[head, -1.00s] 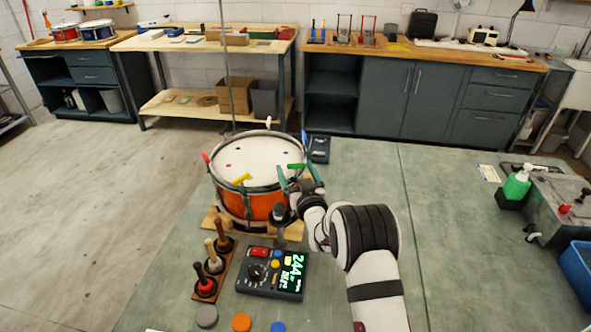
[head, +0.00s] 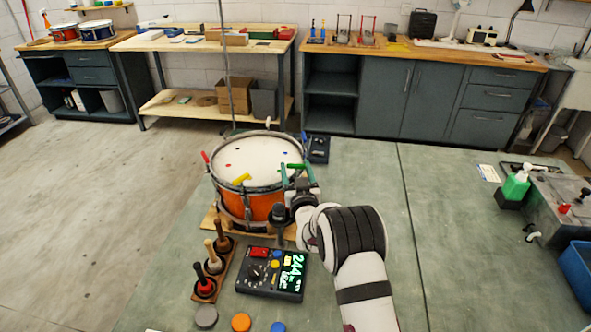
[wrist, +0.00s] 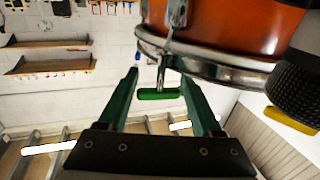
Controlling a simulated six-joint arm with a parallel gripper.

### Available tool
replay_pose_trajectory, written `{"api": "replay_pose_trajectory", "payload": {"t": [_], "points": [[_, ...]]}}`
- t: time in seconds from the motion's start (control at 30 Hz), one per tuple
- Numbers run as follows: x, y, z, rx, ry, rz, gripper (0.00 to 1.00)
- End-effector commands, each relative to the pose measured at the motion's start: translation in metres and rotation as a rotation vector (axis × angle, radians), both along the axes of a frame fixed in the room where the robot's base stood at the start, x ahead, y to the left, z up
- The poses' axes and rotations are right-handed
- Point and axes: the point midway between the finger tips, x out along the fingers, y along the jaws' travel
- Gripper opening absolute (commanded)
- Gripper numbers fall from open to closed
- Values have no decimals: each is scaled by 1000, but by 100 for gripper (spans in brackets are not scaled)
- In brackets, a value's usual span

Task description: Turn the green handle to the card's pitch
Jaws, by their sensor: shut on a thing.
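The orange drum (head: 258,207) with a white head stands on a wooden base. The green handle (wrist: 159,94) is a short bar on a rod at the drum's rim; it also shows at the drum's right side in the head view (head: 296,166). My gripper (wrist: 160,82) has its two green fingers at the two ends of the handle and is shut on it; it is beside the drum's right rim in the head view (head: 298,178). The tuner box (head: 271,273) shows green digits that look like 244. I cannot make out a pitch card.
A dark microphone-like cylinder (head: 278,222) stands close to the drum and gripper. Red (head: 207,159) and yellow (head: 241,179) handles sit on the rim. A rack of mallets (head: 215,265) is left of the tuner. The table's right middle (head: 440,240) is clear.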

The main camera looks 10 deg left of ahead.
Motion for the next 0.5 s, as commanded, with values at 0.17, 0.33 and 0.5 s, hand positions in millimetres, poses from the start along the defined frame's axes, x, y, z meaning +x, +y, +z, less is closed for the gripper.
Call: {"api": "replay_pose_trajectory", "payload": {"t": [0.17, 0.33, 0.5], "points": [[-2, 7, 1, -4, -4, -107, 11], [-2, 7, 1, -5, -2, -136, 11], [-2, 7, 1, -6, -3, -133, 11]]}}
